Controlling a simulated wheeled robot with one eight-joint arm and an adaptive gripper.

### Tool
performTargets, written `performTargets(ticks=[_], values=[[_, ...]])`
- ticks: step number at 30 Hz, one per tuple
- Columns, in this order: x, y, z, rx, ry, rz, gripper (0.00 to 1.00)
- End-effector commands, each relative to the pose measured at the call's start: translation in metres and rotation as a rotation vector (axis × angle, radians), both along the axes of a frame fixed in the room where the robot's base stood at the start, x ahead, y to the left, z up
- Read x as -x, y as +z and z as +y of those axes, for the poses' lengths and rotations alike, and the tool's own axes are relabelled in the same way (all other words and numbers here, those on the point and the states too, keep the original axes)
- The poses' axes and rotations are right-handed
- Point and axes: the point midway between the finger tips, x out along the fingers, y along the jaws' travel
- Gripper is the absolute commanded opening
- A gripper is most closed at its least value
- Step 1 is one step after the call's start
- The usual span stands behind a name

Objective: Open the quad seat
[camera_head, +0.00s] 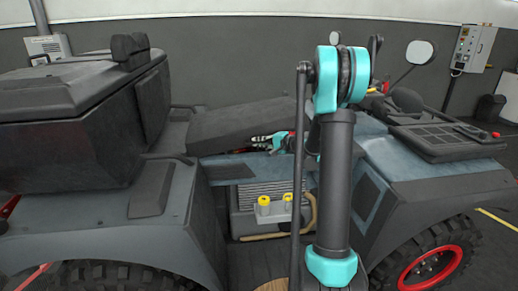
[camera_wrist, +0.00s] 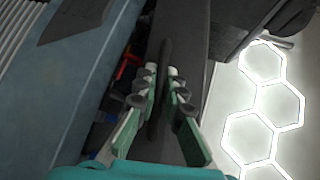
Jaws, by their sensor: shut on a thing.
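The quad (camera_head: 375,150) stands across the head view, with its long dark seat (camera_head: 225,125) in the middle. The seat is tilted, and a dark gap with red parts shows between its lower edge and the blue-grey body. My gripper (camera_head: 262,138) is at the seat's near edge, partly behind my arm. The seat's far side is hidden.
A bulky dark rear box (camera_head: 85,130) stands left of the seat. A black front rack (camera_head: 440,138) and mirror (camera_head: 420,52) are at the right. Two yellow caps (camera_head: 264,205) sit low on the near side. A control box (camera_head: 473,48) hangs on the wall.

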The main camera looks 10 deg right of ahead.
Motion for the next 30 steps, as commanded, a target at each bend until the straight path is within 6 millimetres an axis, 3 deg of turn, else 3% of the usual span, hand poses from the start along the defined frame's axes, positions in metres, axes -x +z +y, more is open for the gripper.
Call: performTargets(ticks=[8,17,30], values=[[0.001,0.058,0.012,0.168,0.000,-0.002,0.00],[0.001,0.125,0.041,0.382,0.002,-0.002,0.00],[0.000,0.220,0.120,0.745,0.005,-0.007,0.00]])
